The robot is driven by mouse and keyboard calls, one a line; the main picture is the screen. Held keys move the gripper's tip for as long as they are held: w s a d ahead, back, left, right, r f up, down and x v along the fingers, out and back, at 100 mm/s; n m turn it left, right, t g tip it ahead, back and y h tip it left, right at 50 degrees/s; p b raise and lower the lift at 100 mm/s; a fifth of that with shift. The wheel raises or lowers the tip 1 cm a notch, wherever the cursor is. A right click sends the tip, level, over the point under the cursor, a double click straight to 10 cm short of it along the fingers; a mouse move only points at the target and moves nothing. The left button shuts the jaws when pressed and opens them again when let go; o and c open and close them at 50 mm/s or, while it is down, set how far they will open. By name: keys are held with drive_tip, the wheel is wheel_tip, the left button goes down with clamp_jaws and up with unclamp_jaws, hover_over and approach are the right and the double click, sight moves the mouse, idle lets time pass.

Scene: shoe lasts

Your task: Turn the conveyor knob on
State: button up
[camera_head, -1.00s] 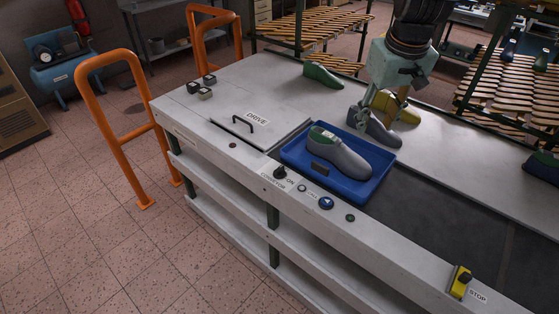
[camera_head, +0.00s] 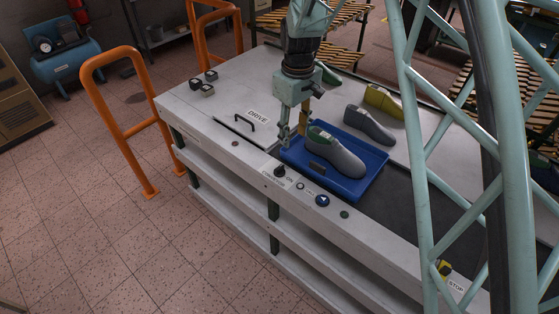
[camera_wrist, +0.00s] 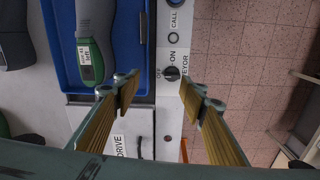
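The black conveyor knob (camera_head: 280,171) sits on the front ledge of the light grey bench, beside the ON label. In the wrist view the knob (camera_wrist: 171,73) lies between and beyond my two fingertips, with OFF to its left and ON above it. I cannot tell surely which mark it points at. My gripper (camera_head: 293,139) is open and empty, over the left edge of the blue tray, behind the knob and apart from it. Its spread fingers with ribbed tan pads also show in the wrist view (camera_wrist: 159,88).
The blue tray (camera_head: 357,193) holds a grey shoe last (camera_head: 337,153) close to my gripper. Grey (camera_head: 369,125) and yellow (camera_head: 384,101) lasts stand behind. The DRIVE hatch (camera_head: 238,131) is left. The floor in front is clear.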

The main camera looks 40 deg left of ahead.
sight(279, 167)
drive_tip(key=shift+n, duration=0.6)
drive_tip(key=s+a+f, duration=0.1)
drive_tip(key=a, duration=0.1)
drive_tip(key=s+a+f+p, duration=0.1)
drive_tip(key=s+a, duration=0.1)
drive_tip(key=shift+f, duration=0.1)
drive_tip(key=shift+d+f, duration=0.1)
drive_tip(key=shift+f, duration=0.05)
drive_tip(key=shift+f+p, duration=1.05)
drive_tip(key=shift+f, duration=5.7)
drive_tip(key=shift+c, duration=0.4)
drive_tip(key=c, duration=0.8)
